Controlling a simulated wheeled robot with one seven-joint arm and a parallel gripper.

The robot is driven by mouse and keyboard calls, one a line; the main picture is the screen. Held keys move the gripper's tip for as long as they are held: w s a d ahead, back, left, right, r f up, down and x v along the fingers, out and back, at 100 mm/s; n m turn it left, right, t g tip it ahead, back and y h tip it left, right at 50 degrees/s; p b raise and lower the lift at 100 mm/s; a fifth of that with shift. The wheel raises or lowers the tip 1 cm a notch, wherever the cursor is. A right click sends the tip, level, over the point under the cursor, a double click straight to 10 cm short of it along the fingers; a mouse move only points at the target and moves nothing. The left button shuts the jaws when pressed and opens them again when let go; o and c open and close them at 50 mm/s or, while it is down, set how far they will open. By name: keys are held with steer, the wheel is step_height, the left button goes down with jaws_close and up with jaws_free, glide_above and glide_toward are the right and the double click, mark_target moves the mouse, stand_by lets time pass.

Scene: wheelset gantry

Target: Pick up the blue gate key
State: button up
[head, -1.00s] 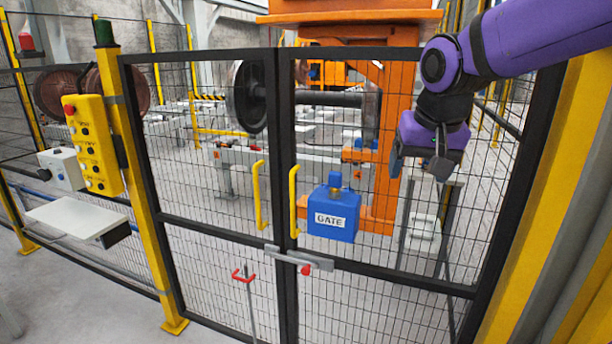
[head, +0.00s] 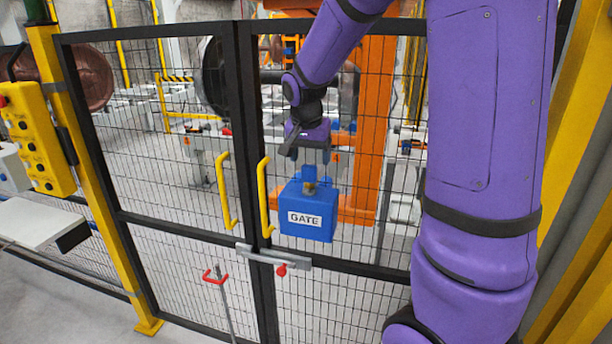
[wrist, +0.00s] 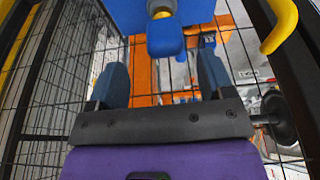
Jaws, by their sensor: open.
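The blue gate key (head: 309,174) stands upright in a brass-coloured fitting on top of the blue box (head: 284,222) labelled GATE, which is on the mesh gate. In the wrist view the key's blue head (wrist: 165,38) and the blue box (wrist: 125,10) are at the top. My gripper (head: 311,156) is open and just above the key in the head view. In the wrist view the gripper (wrist: 164,68) has its two fingers apart, with the key head beyond the gap between them. Nothing is held.
Two yellow handles (head: 265,197) (head: 224,190) and a grey latch (head: 272,256) with a red knob are left of and below the box. The black-framed mesh gate is shut. A yellow button panel (head: 38,137) and a white shelf (head: 38,222) are at left.

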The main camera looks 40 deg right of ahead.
mark_target(309, 165)
steer(key=shift+w+x, duration=0.1)
steer(key=shift+x, duration=1.55)
steer(key=shift+w+x, duration=0.15)
steer(key=shift+x, duration=1.55)
steer(key=shift+s+a, duration=0.1)
steer(key=shift+a, duration=0.1)
steer(key=c, duration=1)
